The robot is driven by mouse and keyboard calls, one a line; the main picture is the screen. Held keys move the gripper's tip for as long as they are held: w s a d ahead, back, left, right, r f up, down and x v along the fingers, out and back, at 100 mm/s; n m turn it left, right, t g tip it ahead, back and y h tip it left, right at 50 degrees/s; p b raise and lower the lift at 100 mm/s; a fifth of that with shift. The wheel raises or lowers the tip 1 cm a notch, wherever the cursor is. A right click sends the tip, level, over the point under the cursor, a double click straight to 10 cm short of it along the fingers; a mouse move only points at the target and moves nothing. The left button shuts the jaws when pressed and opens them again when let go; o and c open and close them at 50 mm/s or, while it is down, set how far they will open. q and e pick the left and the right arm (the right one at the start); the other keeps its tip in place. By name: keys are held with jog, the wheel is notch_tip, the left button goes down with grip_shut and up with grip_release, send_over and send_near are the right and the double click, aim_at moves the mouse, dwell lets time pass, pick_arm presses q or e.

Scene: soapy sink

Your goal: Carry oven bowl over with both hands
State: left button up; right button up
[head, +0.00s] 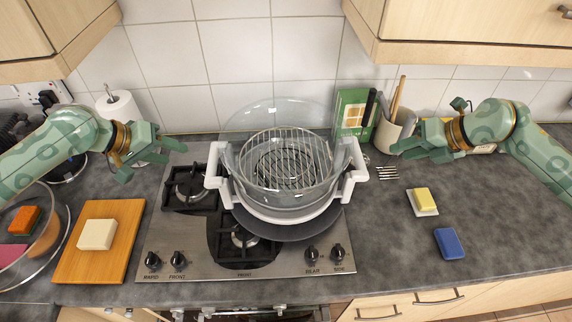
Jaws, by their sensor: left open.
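The oven bowl is a clear glass bowl (285,203) with a wire rack (285,160) inside. It sits in a white frame with a handle on each side, the left handle (214,165) and the right handle (354,170). The frame stands over the stove on a dark round pan or plate (290,231). My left gripper (153,160) is open and empty, left of the left handle and apart from it. My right gripper (418,153) looks open and empty, right of the right handle and apart from it.
A clear glass lid (264,112) leans behind the bowl. A green box (352,112) and a utensil pot (391,132) stand at the back right. Sponges (422,197) (449,243) lie on the right counter. A wooden board (88,262) and paper roll (118,107) are left.

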pick_arm(q)
jog(key=x, duration=1.7)
jog(key=shift+w+a, duration=0.1)
jog(key=shift+w, duration=0.3)
pick_arm(e)
jog(key=x, duration=1.7)
jog(key=shift+w+d, duration=0.2)
jog(key=shift+w, duration=0.2)
pick_arm(q)
jog(key=c, duration=0.5)
pick_arm(e)
jog(key=c, duration=0.5)
pick_arm(q)
grip_shut()
pick_arm(e)
grip_shut()
